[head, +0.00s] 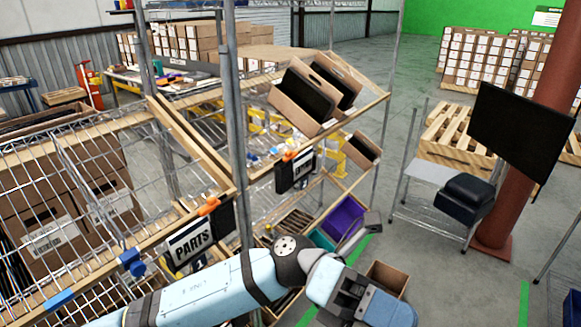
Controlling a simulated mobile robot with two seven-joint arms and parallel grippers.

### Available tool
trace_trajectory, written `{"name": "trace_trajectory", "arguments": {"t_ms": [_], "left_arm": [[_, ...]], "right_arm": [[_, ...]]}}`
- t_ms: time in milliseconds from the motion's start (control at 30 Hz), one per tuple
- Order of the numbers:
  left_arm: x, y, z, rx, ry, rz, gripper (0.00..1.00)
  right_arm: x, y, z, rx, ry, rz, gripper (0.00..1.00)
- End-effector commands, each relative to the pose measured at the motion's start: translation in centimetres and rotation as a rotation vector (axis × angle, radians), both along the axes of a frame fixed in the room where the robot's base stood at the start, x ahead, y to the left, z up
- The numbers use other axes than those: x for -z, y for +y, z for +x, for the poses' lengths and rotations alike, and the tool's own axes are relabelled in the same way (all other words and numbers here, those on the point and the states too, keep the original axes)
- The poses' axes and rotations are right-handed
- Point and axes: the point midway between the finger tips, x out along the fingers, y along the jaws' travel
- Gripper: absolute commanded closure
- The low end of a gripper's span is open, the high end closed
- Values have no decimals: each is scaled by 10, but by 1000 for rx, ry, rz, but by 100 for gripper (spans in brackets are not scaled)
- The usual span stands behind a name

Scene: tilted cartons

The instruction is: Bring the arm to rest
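My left arm (200,294) comes in from the lower left, and its light blue links bend at a dark joint near the bottom middle. Its far end, with dark and blue-grey parts, is low in the head view in front of the rack. I cannot make out its fingertips clearly, or whether they hold anything. Two open brown cartons with dark insides, a front one (283,104) and a rear one (345,70), lean tilted on the rack's upper shelf. No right arm shows.
A wire rack with a PARTS sign (189,243) stands close at left. A purple bin (343,216) and a small open carton (387,277) are low beside the arm's end. A monitor (520,133) and a wire cart (432,217) stand at right. Grey floor lies open between.

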Motion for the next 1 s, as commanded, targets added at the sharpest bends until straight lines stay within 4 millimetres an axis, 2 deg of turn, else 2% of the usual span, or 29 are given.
{"name": "trace_trajectory", "arguments": {"t_ms": [33, 133, 267, 367, 467, 567, 600, 667, 767, 800, 900, 1000], "left_arm": [[-7, 1, 9, -66, 130, -38, 100], [-14, 8, 35, -198, 379, -95, 100], [-4, 28, 74, -367, 714, -149, 100], [20, 52, 104, -493, 977, -178, 100], [56, 82, 127, -615, 1241, -197, 100], [104, 117, 141, -734, 1508, -208, 100], [126, 132, 142, -783, 1615, -211, 100], [160, 155, 140, -853, 1776, -212, 100], [221, 197, 123, -970, 2042, -210, 100], [245, 213, 113, -1015, 2144, -208, 100], [296, 250, 79, -1114, 2373, -202, 100], [335, 279, 44, -1193, 2551, -195, 100]], "right_arm": [[-5, 0, 0, 0, -1, 0, 60], [-10, 0, 0, 0, -1, 0, 60], [-16, 0, 1, 1, -3, 0, 60], [-21, 0, 1, 1, -4, 1, 60], [-26, -1, 1, 2, -4, 0, 60], [-31, -1, 1, 3, -5, 0, 60], [-33, -1, 1, 3, -5, -1, 60], [-36, -1, 1, 3, -5, -1, 60], [-40, -2, 1, 4, -5, -1, 60], [-42, -2, 1, 4, -6, -1, 60], [-46, -2, 1, 5, -7, -2, 60], [-48, -2, 1, 5, -6, -2, 60]]}}
